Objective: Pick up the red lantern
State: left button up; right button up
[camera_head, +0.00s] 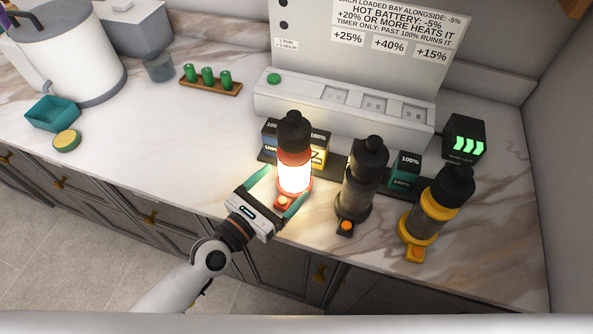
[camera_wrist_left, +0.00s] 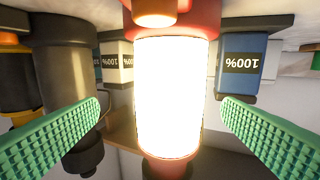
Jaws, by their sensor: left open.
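The red lantern (camera_head: 294,172) stands upright on the counter, lit bright white, with a black top and a red body. My left gripper (camera_head: 279,188) is open at the lantern, with its green fingers on either side of it. In the left wrist view the glowing lantern (camera_wrist_left: 170,95) fills the middle, between the two green fingers, with a gap on each side. That view is upside down. My right gripper is not in view.
A dark lantern (camera_head: 358,185) and a yellow lantern (camera_head: 436,213) stand to the right. Batteries, including a teal one (camera_head: 405,172), stand behind them by a white charging station (camera_head: 340,112). A black box (camera_head: 464,137) with green bars is at the back right.

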aim_at(301, 167)
pick_arm(q)
jog(key=shift+x, duration=0.95)
jog(key=shift+w+d+r+p, duration=0.15)
jog(key=shift+d+r+p, duration=0.05)
jog(key=shift+d+p, duration=0.15)
jog(key=p+x, duration=0.1)
jog(key=x, duration=0.3)
jog(key=shift+w+d+p, duration=0.1)
jog(key=shift+p, duration=0.2)
jog(key=shift+w+d, duration=0.15)
jog(key=shift+c, duration=1)
jog(key=c, duration=1.2)
jog(key=shift+r, duration=0.1)
jog(key=shift+c, duration=0.4)
